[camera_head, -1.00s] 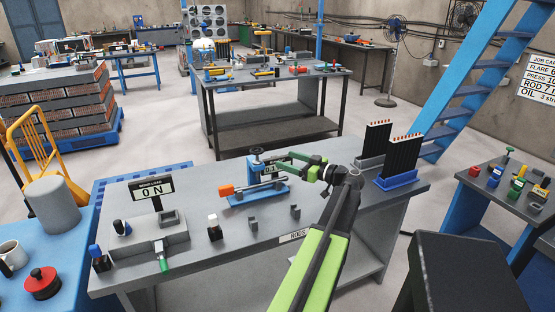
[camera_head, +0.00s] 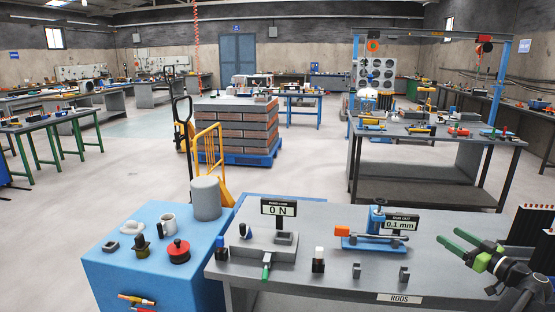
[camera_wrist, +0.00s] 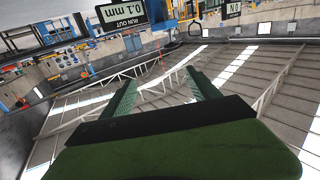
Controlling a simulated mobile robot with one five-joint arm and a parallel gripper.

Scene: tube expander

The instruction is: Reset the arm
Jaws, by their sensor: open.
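My gripper (camera_head: 449,236) is at the right of the head view, above the right part of the grey workbench (camera_head: 330,272). Its two green fingers are parted and point left, with nothing between them. In the wrist view the open fingers (camera_wrist: 162,84) frame the roof and its trusses, so the space between them is empty. The blue run-out gauge (camera_head: 377,243) with its 0.1 mm display (camera_head: 401,223) stands on the bench left of my gripper, apart from it. An orange-ended rod (camera_head: 345,231) lies on the gauge.
The press block (camera_head: 262,252) with its 0 N sign (camera_head: 278,209) stands left on the bench. Two small grey rests (camera_head: 404,274) are near its front edge. A black rod rack (camera_head: 530,222) is close by on the right. A blue cabinet (camera_head: 130,270) stands left.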

